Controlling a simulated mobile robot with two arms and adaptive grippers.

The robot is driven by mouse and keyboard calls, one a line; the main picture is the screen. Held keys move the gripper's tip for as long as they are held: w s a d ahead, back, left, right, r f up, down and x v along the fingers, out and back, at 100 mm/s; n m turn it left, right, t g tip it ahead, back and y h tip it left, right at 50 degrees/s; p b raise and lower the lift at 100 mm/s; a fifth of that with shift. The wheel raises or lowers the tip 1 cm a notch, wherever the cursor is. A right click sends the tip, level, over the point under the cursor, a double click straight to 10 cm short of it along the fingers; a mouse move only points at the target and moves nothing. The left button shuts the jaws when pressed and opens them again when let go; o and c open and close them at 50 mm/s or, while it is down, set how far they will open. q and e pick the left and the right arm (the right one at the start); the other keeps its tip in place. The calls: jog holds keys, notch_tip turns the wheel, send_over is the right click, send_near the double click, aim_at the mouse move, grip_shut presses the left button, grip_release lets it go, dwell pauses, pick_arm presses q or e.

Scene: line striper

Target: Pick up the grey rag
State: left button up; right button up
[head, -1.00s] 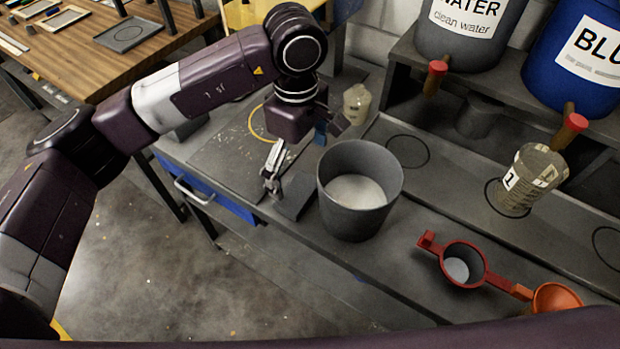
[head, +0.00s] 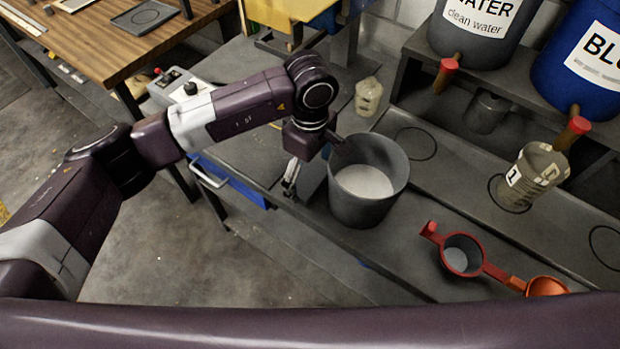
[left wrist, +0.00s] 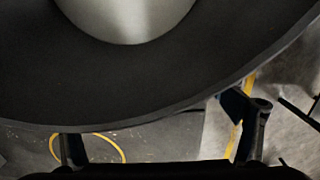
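My left gripper (head: 312,178) is at the left side of the grey bucket (head: 372,208), close against its rim; I cannot tell if they touch. In the left wrist view its two fingers (left wrist: 163,145) are wide apart with nothing seen between them, and the bucket's dark wall (left wrist: 150,85) fills most of the picture. The bucket stands upright with pale contents. I cannot make out a grey rag for certain; the bench beside the bucket is partly hidden by my gripper. My right gripper is out of view.
A red-handled cup (head: 462,255) and an orange funnel (head: 547,287) lie right of the bucket. A marked beaker (head: 530,178) and a small pale bottle (head: 368,97) stand behind. Water (head: 475,30) and blue (head: 590,60) barrels with taps sit on the shelf.

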aim_at(310, 178)
pick_arm(q)
jog(key=c, duration=0.6)
jog(key=shift+r, duration=0.1)
jog(key=shift+r+b, duration=2.4)
jog(key=shift+r, duration=7.55)
